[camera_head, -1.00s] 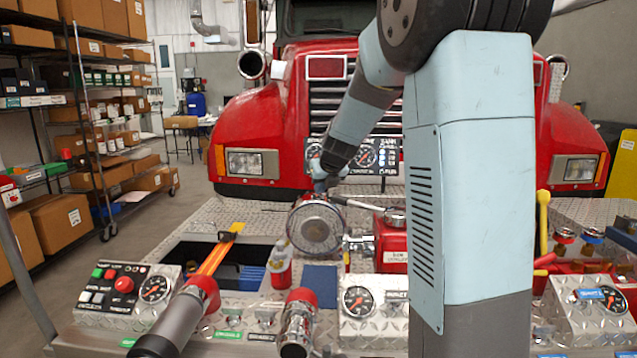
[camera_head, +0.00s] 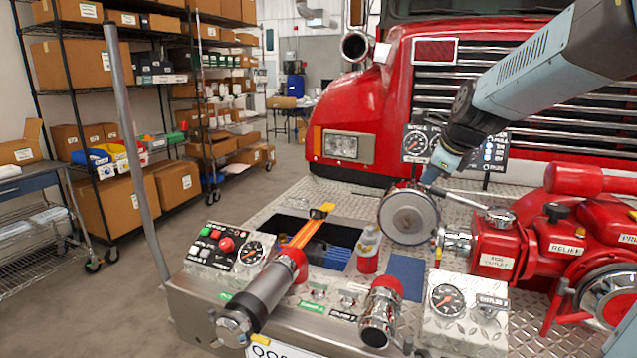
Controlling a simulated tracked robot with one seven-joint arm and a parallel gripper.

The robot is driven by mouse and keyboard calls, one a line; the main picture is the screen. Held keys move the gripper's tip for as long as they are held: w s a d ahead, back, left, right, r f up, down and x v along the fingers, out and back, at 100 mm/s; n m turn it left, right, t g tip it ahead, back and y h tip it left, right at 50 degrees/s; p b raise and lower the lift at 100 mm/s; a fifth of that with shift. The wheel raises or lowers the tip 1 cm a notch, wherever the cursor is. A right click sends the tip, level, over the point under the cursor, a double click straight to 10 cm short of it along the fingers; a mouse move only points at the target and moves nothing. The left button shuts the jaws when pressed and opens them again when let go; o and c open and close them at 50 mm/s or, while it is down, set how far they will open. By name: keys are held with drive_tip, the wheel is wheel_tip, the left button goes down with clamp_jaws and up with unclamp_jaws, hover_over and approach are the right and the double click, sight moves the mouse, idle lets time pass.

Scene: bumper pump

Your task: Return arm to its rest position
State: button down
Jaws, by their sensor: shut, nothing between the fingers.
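My arm comes in from the upper right as a light blue link and a dark wrist, sloping down to the left. My gripper (camera_head: 431,176) is at its lower end, small in the picture and shut with nothing held. It is just above a round silver disc-faced fitting (camera_head: 409,216) on the pump deck. I cannot tell whether it touches the fitting; the fingertips are partly hidden there.
The red pump (camera_head: 508,243) stands right of the fitting. A control panel (camera_head: 228,245), a red-and-white bottle (camera_head: 369,248) and a gauge block (camera_head: 466,302) line the deck's front. The red truck (camera_head: 397,95) is behind. Shelves (camera_head: 130,110) stand left, with clear floor between.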

drive_tip(key=s+a+f+n+g+h, duration=0.1)
drive_tip(key=s+a+f+n, duration=0.1)
drive_tip(key=s+n, duration=2.2)
drive_tip(key=shift+s+f+g+h, duration=0.2)
drive_tip(key=shift+s+g+h, duration=0.1)
drive_tip(key=shift+s, duration=0.55)
